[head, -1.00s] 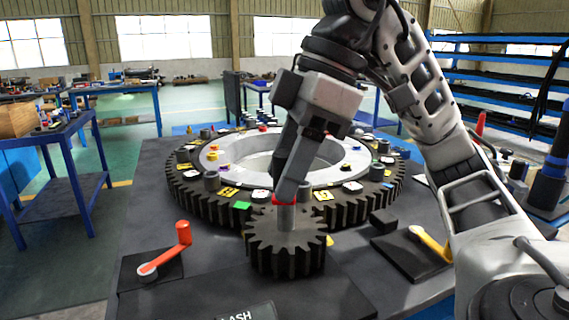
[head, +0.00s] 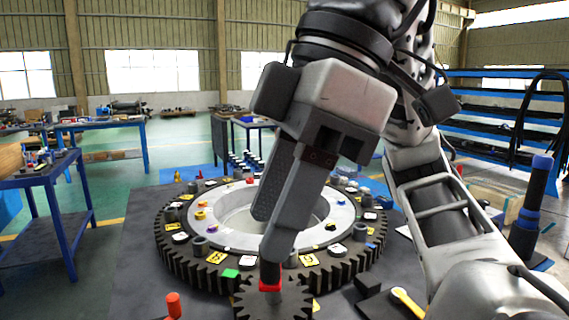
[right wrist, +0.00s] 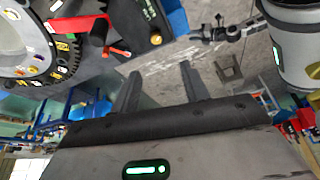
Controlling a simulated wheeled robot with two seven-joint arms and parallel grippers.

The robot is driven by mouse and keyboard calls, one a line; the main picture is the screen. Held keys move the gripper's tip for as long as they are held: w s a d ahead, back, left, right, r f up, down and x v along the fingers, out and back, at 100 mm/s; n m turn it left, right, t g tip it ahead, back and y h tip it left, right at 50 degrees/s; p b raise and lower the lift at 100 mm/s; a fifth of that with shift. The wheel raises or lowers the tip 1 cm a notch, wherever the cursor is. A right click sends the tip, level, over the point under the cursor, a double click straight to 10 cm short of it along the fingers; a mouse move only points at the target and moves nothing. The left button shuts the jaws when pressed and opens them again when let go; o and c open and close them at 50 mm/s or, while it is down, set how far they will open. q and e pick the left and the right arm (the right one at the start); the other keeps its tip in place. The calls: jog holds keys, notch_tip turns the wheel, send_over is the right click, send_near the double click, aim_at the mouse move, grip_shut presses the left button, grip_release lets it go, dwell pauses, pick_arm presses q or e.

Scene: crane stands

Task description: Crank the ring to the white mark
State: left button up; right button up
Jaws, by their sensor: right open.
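The large toothed ring (head: 180,262) lies flat on the dark table, with coloured tiles and studs on top. Several tiles are white, and I cannot tell which is the white mark. A small dark gear (head: 272,303) stands at its near edge, with a red collar (head: 270,286) on its shaft. My right gripper (head: 268,232) is open in front of the ring. One fingertip is just above the collar and overlaps the shaft top; contact is unclear. In the right wrist view both fingers (right wrist: 160,88) are apart with nothing between them. My left gripper is out of view.
A red bar (right wrist: 82,32) shows near the ring in the right wrist view. Blue worktables (head: 50,185) stand at left.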

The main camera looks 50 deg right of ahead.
jog(key=shift+s+a+r, duration=0.55)
jog(key=shift+s+a, duration=0.3)
jog(key=shift+s, duration=0.05)
jog(key=shift+s+a+r, duration=0.5)
jog(key=shift+s+a, duration=0.3)
jog(key=shift+s, duration=0.1)
